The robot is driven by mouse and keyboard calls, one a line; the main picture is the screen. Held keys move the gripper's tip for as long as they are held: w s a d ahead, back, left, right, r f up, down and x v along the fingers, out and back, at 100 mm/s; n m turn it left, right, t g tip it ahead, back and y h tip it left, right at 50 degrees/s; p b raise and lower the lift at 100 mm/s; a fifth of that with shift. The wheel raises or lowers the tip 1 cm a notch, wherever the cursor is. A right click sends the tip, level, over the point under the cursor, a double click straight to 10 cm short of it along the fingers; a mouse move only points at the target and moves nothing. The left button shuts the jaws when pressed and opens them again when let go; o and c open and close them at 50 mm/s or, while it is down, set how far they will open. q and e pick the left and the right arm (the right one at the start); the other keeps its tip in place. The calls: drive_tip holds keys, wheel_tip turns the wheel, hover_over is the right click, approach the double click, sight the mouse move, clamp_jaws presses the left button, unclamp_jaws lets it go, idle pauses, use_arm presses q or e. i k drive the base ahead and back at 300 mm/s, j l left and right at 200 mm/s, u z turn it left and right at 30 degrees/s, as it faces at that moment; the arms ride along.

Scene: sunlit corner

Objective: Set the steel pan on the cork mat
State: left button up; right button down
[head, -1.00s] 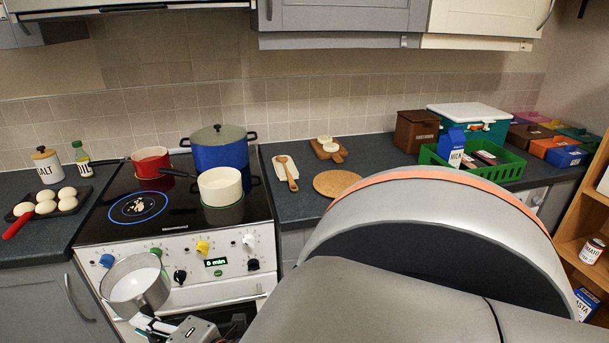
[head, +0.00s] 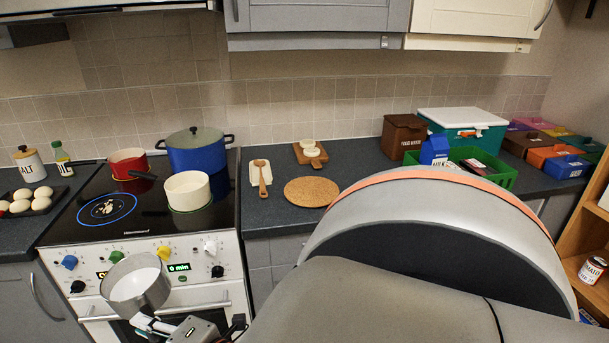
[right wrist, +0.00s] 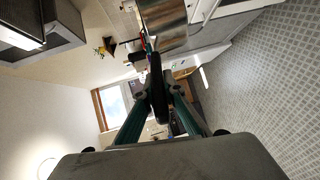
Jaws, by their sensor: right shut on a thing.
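The steel pan (head: 150,295) hangs in front of the oven front, lower in the picture than the hob, with its open top up. It looks empty. My right gripper (head: 147,324) is shut on its handle. In the right wrist view the teal fingers close on the dark handle (right wrist: 156,88), and the pan's shiny side (right wrist: 165,22) shows beyond. The round cork mat (head: 312,192) lies bare on the dark counter, right of the stove, well apart from the pan. My left gripper is not in view.
A white pot (head: 188,191), a blue lidded pot (head: 195,155) and a red pan (head: 127,162) stand on the hob. A spoon rest with a wooden spoon (head: 262,178) and a small board (head: 310,155) lie near the mat. A green crate (head: 500,178) stands further right. My arm hides counter right of the mat.

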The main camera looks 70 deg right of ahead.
sight(317, 200)
drive_tip(key=k+l+u, duration=0.3)
drive_tip(key=k+l, duration=0.95)
drive_tip(key=k, duration=0.15)
